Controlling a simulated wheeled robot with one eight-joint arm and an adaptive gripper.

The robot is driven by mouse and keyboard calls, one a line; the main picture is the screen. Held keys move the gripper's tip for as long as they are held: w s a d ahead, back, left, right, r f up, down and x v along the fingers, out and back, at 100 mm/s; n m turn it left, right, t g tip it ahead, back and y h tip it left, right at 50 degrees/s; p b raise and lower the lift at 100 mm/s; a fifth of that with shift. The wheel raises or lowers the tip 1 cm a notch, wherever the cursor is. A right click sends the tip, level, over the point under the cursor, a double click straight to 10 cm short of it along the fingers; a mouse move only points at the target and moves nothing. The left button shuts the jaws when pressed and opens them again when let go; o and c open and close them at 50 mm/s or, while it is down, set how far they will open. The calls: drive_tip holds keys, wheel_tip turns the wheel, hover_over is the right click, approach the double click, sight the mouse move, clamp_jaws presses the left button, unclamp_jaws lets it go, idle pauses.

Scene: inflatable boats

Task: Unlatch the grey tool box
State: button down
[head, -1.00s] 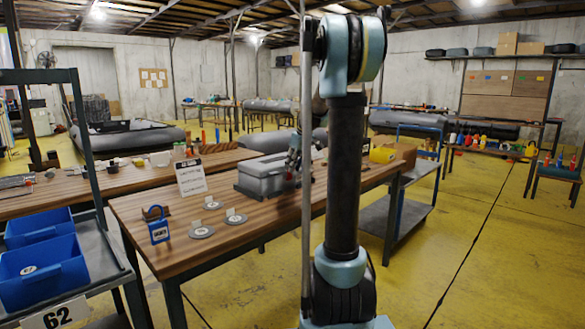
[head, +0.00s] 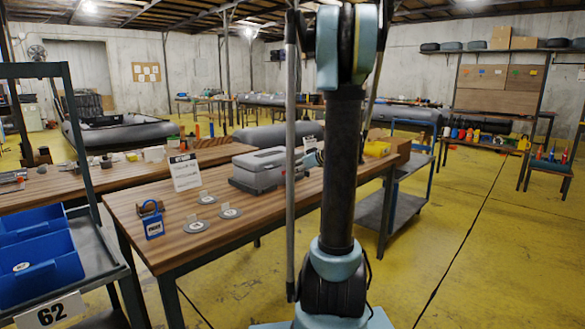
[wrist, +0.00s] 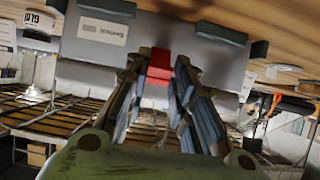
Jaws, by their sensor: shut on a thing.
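The grey tool box (head: 262,170) stands on the near wooden table in the head view, lid down. In the wrist view its grey face (wrist: 90,75) fills the upper middle, with a small white label and a red latch (wrist: 160,62). My gripper (wrist: 163,70) has its two fingers on either side of the red latch, closed on it. The fingers hide parts of the latch's sides.
The near table (head: 240,219) also holds a white sign (head: 185,172), a blue padlock-like item (head: 153,226) and several round grey discs. A blue-framed cart (head: 393,205) stands right of the table. Blue bins (head: 35,270) sit at left. Yellow floor is open at right.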

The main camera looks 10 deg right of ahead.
drive_tip(key=shift+s+d+f+t+y, duration=0.15)
drive_tip(key=shift+s+f+t+y, duration=0.05)
drive_tip(key=shift+f+t+y, duration=0.5)
drive_tip(key=shift+s+d+f+t+y, duration=0.2)
drive_tip(key=shift+f+t+y, duration=0.4)
drive_tip(key=shift+t, duration=0.3)
drive_tip(key=shift+f, duration=0.15)
drive_tip(key=shift+a, duration=0.1)
drive_tip(key=c, duration=1.4)
unclamp_jaws()
drive_tip(key=shift+o, duration=0.2)
drive_tip(key=v, duration=1.2)
drive_tip(key=shift+f, duration=0.15)
drive_tip(key=shift+a, duration=0.15)
